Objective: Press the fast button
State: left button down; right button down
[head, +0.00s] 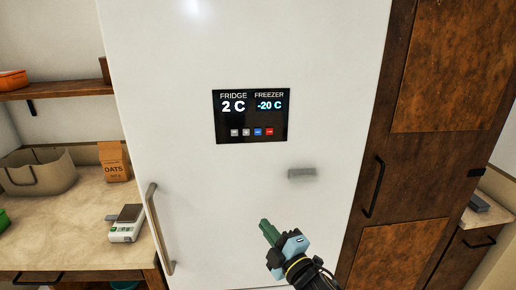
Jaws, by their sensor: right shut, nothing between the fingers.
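The fridge's black control panel (251,117) is on the white door (180,60), reading FRIDGE 2 C and FREEZER -20 C. My left gripper is out of view.
A small grey plate (302,173) is on the door right of my gripper. A long vertical handle (156,228) is on the door's left. A counter (70,228) with a basket, oats box and scale stands left; a brown wooden cabinet (418,150) stands right.

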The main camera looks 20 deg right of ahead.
aim_at(258, 132)
jog(key=s+a+r+n+t+y+p, duration=0.1)
jog(key=s+r+n+t+y, duration=0.1)
jog(key=r, duration=0.8)
jog(key=s+a+r+n+t+y, duration=0.1)
jog(key=r+n, duration=0.3)
jog(key=r, duration=0.7)
jog(key=shift+s+r+n+t+y+p, duration=0.3)
jog(key=shift+s+t+y+p, duration=0.05)
jog(key=shift+s+t+y, duration=0.3)
jog(key=shift+w, duration=0.15)
jog(key=shift+w+d+b, duration=0.25)
jog(key=shift+w+d, duration=0.15)
jog(key=shift+w, duration=1)
jog(key=shift+w+d+b, duration=0.3)
jog(key=shift+w+d, duration=0.1)
jog(key=shift+w, duration=0.95)
jog(key=shift+w+d+b, duration=0.25)
jog(key=shift+w+d, duration=0.15)
jog(key=shift+w, duration=1)
jog(key=shift+w+d, duration=0.1)
jog(key=shift+w, duration=0.3)
